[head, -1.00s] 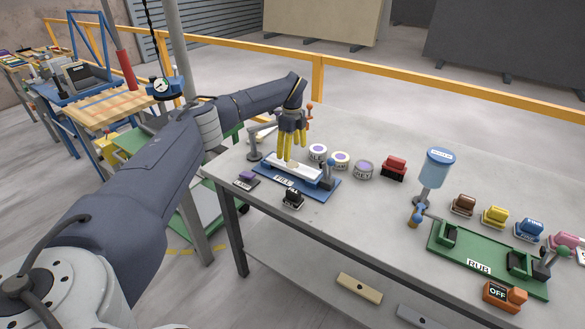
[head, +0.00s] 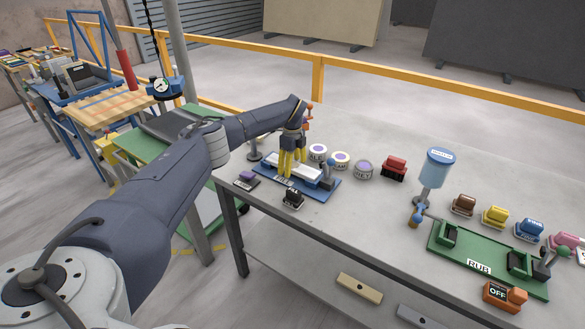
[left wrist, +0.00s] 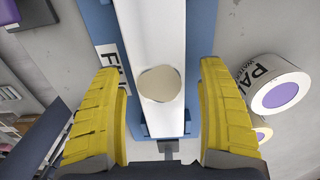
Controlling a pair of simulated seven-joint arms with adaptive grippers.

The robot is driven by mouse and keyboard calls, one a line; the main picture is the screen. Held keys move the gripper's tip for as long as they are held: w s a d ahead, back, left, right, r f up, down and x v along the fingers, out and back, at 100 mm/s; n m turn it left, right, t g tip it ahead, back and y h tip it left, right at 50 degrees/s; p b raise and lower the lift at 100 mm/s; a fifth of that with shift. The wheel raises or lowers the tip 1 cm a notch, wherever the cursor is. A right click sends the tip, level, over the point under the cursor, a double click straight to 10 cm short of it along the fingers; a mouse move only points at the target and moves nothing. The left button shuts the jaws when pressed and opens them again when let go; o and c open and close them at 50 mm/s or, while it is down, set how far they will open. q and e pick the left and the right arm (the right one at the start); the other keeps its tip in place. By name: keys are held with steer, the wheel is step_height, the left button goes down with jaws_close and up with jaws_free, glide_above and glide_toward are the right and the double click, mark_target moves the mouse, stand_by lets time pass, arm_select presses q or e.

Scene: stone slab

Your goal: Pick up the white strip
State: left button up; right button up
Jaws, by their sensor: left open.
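The white strip (left wrist: 150,30) lies on a blue fixture (left wrist: 97,25) with a label that is partly hidden. A round beige patch (left wrist: 160,84) shows on the strip in the left wrist view. In the head view the strip (head: 306,173) rests along the fixture (head: 326,188) at the table's left end. My left gripper (head: 291,172) has yellow fingers, points down over the strip and is open. In the left wrist view the fingers of the gripper (left wrist: 164,105) stand on either side of the strip, with gaps between. My right gripper is not in view.
White tubs with purple lids (head: 341,159) stand just right of the fixture. A black block (head: 293,198) and a purple block (head: 246,177) sit in front. The table's middle is mostly clear.

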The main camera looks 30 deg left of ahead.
arm_select(q)
steer(key=shift+r, duration=0.1)
jaws_close()
stand_by(0.5)
steer(key=shift+r, duration=0.1)
